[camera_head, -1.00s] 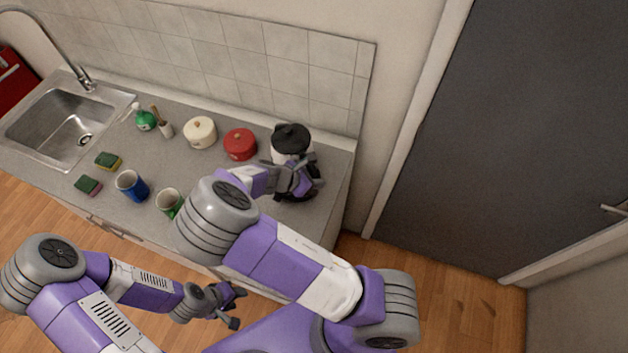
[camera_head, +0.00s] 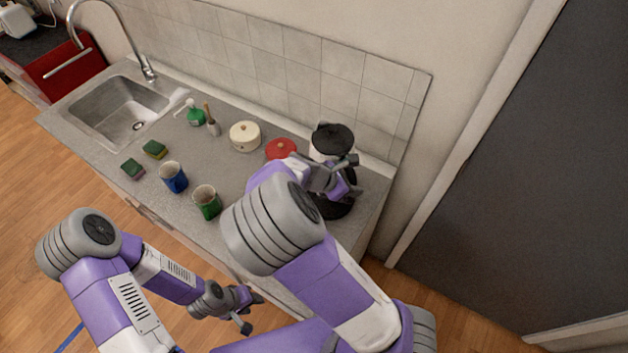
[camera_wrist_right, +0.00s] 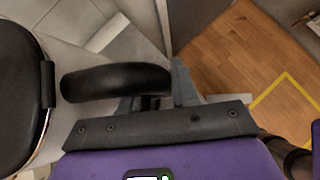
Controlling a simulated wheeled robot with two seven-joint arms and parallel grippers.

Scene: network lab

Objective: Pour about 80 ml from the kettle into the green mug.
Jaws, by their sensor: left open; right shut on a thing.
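The kettle (camera_head: 318,149), pale with a black lid, is at the right end of the counter, partly hidden behind my right gripper (camera_head: 338,176). That gripper is shut on the kettle's black handle (camera_wrist_right: 115,81), which the right wrist view shows between the fingers. The kettle looks upright; I cannot tell whether it is clear of the surface. The green mug (camera_head: 208,204) stands upright near the counter's front edge, left of my right arm and apart from the kettle. My left gripper (camera_head: 250,311) is open and empty, low in front of the counter.
A blue mug (camera_head: 173,178) stands left of the green mug. A red pot (camera_head: 281,148), a cream pot (camera_head: 245,136) and a green bottle (camera_head: 196,117) are along the back. Two sponges (camera_head: 154,149) lie near the sink (camera_head: 120,108). Bare counter lies between the mugs and pots.

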